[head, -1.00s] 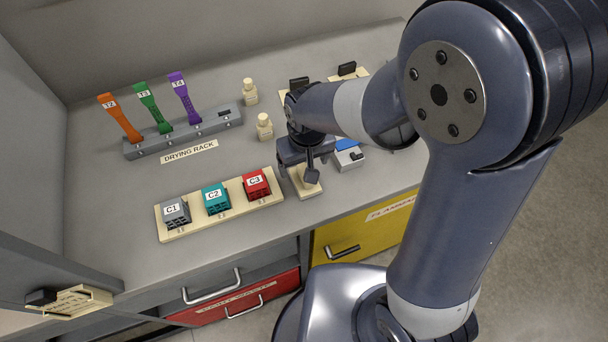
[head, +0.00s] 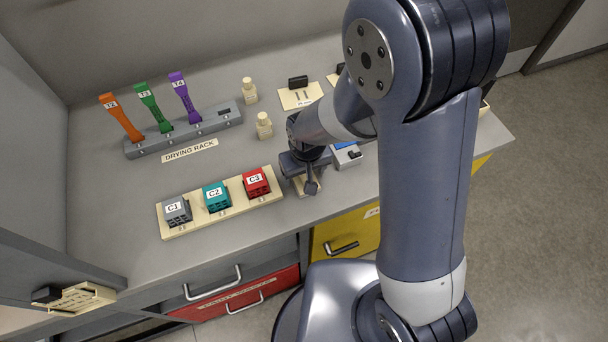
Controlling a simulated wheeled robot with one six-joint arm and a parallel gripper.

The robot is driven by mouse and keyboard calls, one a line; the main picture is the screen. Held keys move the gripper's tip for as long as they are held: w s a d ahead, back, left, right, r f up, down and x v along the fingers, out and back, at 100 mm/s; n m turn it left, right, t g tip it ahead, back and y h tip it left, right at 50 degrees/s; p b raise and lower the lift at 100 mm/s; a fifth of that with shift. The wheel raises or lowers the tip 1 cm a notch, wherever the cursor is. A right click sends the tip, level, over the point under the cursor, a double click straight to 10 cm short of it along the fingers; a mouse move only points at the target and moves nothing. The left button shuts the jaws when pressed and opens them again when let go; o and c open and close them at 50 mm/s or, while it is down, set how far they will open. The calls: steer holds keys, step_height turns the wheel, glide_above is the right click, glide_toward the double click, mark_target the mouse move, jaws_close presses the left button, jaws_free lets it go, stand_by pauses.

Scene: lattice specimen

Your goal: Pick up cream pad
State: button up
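A small cream pad (head: 301,190) lies near the front of the grey bench, just right of the red C3 block. My gripper (head: 311,187) points down at it and covers much of it. I cannot tell whether the fingers touch the pad or hang a little above it. The finger gap is not clear from this angle, so I cannot tell whether the gripper is open or shut.
A cream tray (head: 235,205) with blocks C1, C2 and C3 is close on the left. A small grey device (head: 346,156) is close on the right. Cream bottles (head: 264,127), a drying rack (head: 185,133) and a cream plate (head: 300,98) stand behind.

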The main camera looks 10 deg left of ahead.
steer(key=c, duration=0.9)
